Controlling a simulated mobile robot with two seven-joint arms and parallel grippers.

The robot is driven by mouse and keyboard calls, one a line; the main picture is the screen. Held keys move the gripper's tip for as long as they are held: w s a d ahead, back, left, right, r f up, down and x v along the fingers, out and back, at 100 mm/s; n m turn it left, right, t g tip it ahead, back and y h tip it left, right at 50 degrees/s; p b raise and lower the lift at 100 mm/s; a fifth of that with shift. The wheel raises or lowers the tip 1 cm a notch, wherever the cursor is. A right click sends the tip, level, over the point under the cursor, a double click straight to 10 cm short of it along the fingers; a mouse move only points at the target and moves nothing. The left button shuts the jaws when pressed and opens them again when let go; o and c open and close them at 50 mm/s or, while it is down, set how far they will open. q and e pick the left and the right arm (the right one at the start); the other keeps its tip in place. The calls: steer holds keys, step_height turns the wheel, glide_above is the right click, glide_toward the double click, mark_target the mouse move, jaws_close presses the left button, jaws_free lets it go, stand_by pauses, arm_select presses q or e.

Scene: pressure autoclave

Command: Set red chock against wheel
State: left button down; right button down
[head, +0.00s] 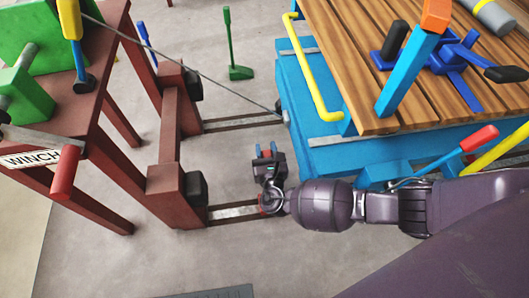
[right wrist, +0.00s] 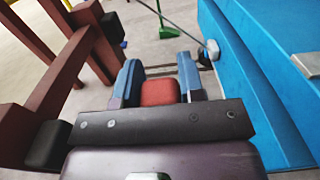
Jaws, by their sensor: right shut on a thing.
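The red chock (right wrist: 160,92) shows in the right wrist view between the two blue fingertips of my right gripper (right wrist: 158,88), which is shut on it. My left gripper is not in view.
A taut cable (head: 190,66) runs from the red-brown winch frame (head: 170,120) to the cart's front. Rails (head: 240,122) cross the floor, with black bumpers (head: 196,188) at the frame. A green pedal-like stand (head: 238,72) stands behind. Floor between frame and cart is mostly clear.

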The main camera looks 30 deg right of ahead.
steer(key=shift+f, duration=0.9)
steer(key=shift+r, duration=0.1)
steer(key=shift+b, duration=0.35)
steer(key=c, duration=0.7)
jaws_free()
steer(key=shift+c, duration=0.2)
